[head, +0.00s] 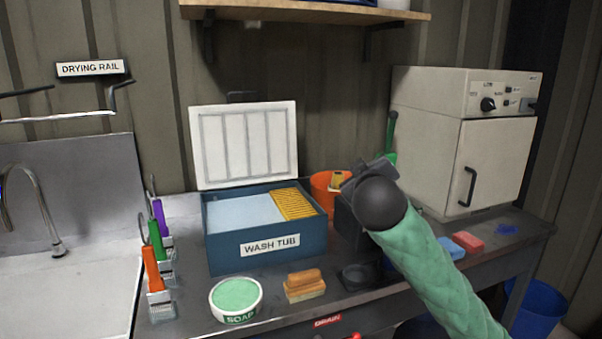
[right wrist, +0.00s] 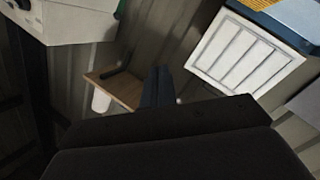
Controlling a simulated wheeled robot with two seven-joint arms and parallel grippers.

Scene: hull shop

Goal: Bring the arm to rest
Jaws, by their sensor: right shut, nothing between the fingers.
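My right arm comes in from the lower right of the head view in a green sleeve. Its gripper (head: 366,172) is up above the bench, in front of the orange tub and left of the white cabinet. In the right wrist view its dark fingers (right wrist: 157,86) are together with nothing between them. My left gripper is not in view.
The open blue wash tub (head: 265,240), soap dish (head: 236,298) and brush (head: 304,284) stand left of my arm. The white cabinet (head: 490,160) is at right. Sponges (head: 468,243) lie beside my sleeve. A shelf (head: 300,12) hangs above; it also shows in the right wrist view (right wrist: 118,84).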

